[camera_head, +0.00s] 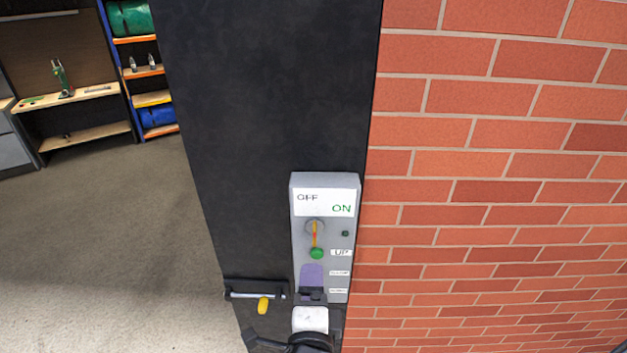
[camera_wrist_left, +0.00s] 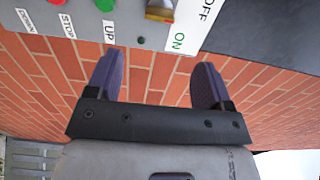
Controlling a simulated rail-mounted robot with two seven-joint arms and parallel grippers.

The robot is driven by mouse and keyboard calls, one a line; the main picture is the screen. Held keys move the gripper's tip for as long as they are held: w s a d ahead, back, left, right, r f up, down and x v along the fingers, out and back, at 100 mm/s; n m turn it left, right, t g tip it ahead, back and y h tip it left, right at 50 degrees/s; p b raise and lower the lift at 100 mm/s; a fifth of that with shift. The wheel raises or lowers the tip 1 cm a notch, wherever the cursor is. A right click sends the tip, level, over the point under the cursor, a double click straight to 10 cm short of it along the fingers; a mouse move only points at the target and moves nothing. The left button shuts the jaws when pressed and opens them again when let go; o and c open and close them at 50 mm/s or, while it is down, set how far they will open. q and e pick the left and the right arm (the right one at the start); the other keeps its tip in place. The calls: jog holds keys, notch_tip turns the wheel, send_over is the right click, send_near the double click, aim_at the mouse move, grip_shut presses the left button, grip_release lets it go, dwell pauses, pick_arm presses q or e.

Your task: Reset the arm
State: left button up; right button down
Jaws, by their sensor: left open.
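A grey control box (camera_head: 298,220) is mounted on a dark panel beside a brick wall. It has OFF and ON labels, an orange-yellow switch (camera_head: 315,234), a green button (camera_head: 316,253) beside UP and lower labels partly hard to read. My left gripper (camera_head: 312,277) is in front of the box's lower part and hides some of it. In the left wrist view my gripper (camera_wrist_left: 157,80) is open, with two purple fingers apart and nothing between them. That view also shows the box (camera_wrist_left: 140,32), a red button (camera_wrist_left: 54,2) by STOP and the green button (camera_wrist_left: 105,4). My right gripper is not in view.
A bolt with a yellow handle (camera_head: 263,304) sits on the dark panel (camera_head: 260,120), left of the box. The brick wall (camera_head: 480,200) fills the right side. A workbench (camera_head: 75,97) and shelves (camera_head: 145,72) stand at the back left. The floor (camera_head: 110,240) between is clear.

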pick_arm(q)
jog(key=s+a+f+n+g, duration=1.1)
jog(key=s+a+f+n, duration=0.5)
jog(key=s+a+f, duration=0.4)
jog(key=s+a+f+g, duration=0.1)
jog(key=s+f+g, duration=0.3)
jog(key=s+f, duration=0.65)
jog(key=w+p+v, duration=0.3)
jog(key=p+v, duration=1.1)
jog(key=v, duration=0.1)
jog(key=shift+r+t, duration=0.3)
jog(key=shift+r, duration=0.35)
jog(key=shift+s+d, duration=0.1)
